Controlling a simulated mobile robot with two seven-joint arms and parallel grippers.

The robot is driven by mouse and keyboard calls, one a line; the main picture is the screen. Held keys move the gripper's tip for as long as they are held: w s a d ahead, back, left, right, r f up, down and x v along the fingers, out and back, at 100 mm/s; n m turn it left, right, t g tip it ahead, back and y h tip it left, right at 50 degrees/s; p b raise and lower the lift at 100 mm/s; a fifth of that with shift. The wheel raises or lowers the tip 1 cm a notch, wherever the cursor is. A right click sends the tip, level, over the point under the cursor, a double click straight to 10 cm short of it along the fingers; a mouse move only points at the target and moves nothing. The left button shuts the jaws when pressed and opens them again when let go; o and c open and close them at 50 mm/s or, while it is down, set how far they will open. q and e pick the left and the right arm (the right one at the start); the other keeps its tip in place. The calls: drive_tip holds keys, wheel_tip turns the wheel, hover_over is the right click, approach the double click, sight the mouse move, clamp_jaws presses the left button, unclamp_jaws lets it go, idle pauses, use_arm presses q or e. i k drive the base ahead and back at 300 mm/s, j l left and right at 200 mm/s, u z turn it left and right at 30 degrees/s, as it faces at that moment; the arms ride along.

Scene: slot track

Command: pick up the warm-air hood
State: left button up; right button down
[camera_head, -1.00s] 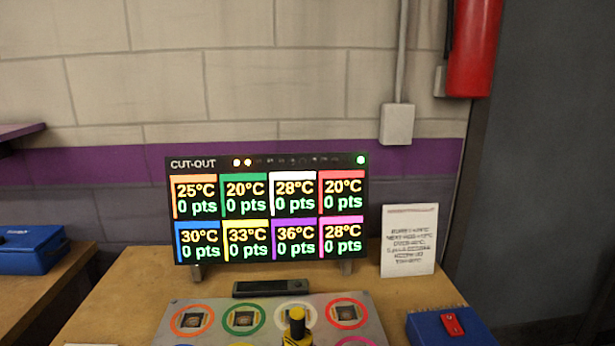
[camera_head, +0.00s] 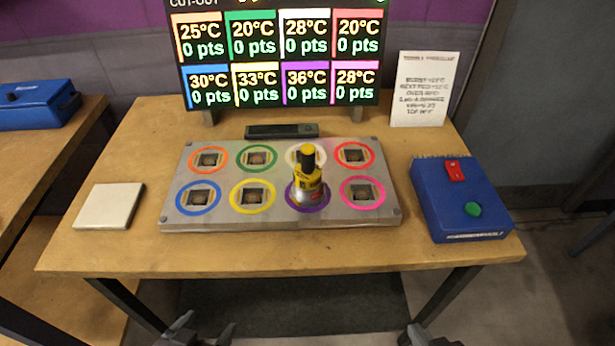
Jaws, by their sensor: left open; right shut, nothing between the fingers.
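My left gripper (camera_head: 200,332) shows at the bottom edge, low in front of the table, open and empty. My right gripper (camera_head: 430,338) is at the bottom edge further right, partly cut off, shut and empty. Both are well apart from the hood.
The screen (camera_head: 280,58) stands behind the plate, with a dark bar (camera_head: 282,131) between. A blue box (camera_head: 460,200) with red and green buttons is at the right. A pale tile (camera_head: 109,206) lies at the left. The table's (camera_head: 260,262) front strip is clear.

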sight(308, 190)
drive_tip(key=u, duration=1.4)
drive_tip(key=k+l+z, duration=0.2)
drive_tip(key=z, duration=0.15)
drive_tip(key=k+l+z, duration=0.1)
drive_tip(key=l+z, duration=0.3)
drive_tip(key=k+l+z, duration=0.1)
drive_tip(key=l+z, duration=0.6)
